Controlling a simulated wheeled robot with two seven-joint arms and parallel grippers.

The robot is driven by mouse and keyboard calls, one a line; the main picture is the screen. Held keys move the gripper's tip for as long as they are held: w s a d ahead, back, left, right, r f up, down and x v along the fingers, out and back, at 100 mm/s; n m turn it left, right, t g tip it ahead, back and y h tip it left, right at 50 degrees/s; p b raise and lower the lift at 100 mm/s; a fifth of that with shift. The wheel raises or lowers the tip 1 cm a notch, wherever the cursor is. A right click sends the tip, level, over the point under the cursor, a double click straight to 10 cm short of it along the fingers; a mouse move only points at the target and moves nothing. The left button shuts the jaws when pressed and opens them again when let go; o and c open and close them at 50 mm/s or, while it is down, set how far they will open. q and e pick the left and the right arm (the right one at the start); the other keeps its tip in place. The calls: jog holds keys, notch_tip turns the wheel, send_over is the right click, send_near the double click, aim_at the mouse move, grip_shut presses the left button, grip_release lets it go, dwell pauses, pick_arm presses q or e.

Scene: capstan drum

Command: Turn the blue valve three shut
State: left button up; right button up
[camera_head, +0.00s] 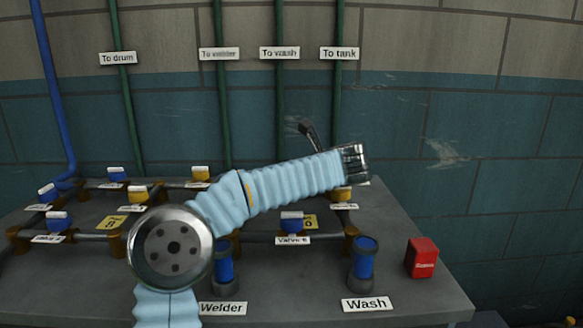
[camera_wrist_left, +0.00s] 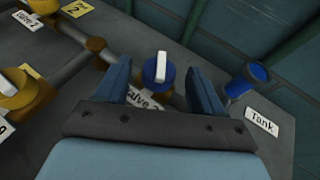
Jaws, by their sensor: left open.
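In the left wrist view a blue valve (camera_wrist_left: 159,74) with a white bar handle stands between the fingers of my open left gripper (camera_wrist_left: 158,68). The handle points nearly straight up the picture. Its label (camera_wrist_left: 143,97) reads "alve"; its number is hidden by my gripper. I cannot tell whether the fingers touch the knob. Other blue valves there are Valve 6 (camera_head: 291,221), one at left (camera_head: 59,220) and one at the back (camera_head: 116,174). My right gripper is not in view.
Yellow valves (camera_wrist_left: 22,92) stand left in the wrist view. A blue Tank cylinder (camera_wrist_left: 247,80) stands right of the valve. In the head view, Welder (camera_head: 222,264) and Wash (camera_head: 363,262) cylinders and a red box (camera_head: 422,257) stand along the front. Pipes cross the bench.

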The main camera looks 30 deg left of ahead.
pick_arm(q)
jog(key=shift+w+a+f, duration=0.25)
jog(key=shift+w+a, duration=0.05)
jog(key=shift+a, duration=0.15)
jog(key=c, duration=1)
jog(key=shift+s+f+m+t+b, duration=0.1)
jog(key=shift+m+t+b, duration=0.2)
jog(key=shift+b, duration=0.35)
jog(key=shift+s+a+m+t+h+b, duration=0.1)
jog(key=shift+a+m+t+h+b, duration=0.05)
jog(key=shift+m+t+h+b, duration=0.9)
jog(key=shift+s+m+t+h+b, duration=0.1)
jog(key=shift+m+t+h+b, duration=0.2)
jog(key=shift+m+b, duration=0.2)
jog(key=shift+a+m+t+h, duration=0.1)
jog(key=shift+m+t+h, duration=0.55)
jog(key=shift+m+h, duration=0.3)
